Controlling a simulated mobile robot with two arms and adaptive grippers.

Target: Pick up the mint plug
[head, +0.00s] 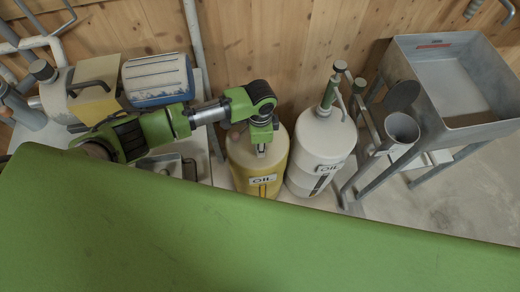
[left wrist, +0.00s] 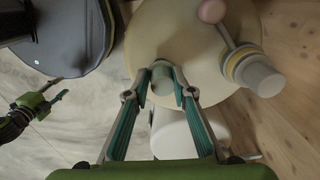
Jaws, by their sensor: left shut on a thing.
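My left gripper (head: 262,150) points down at the top of the yellow oil container (head: 245,172) in the head view. In the left wrist view, my left gripper (left wrist: 163,88) is shut on the mint plug (left wrist: 160,70), a small pale green cylinder between the fingertips. A broad beige round top (left wrist: 195,40) lies behind the plug. I cannot tell whether the plug touches it. The plug is hidden in the head view. My right gripper (left wrist: 57,88) shows at the left of the left wrist view, with its fingers apart and nothing between them.
A white oil container (head: 318,150) with a hand pump (head: 330,92) stands right of the yellow one. A metal basin (head: 450,75) on legs and a grey cup (head: 402,130) are farther right. A wooden wall (head: 290,40) is behind.

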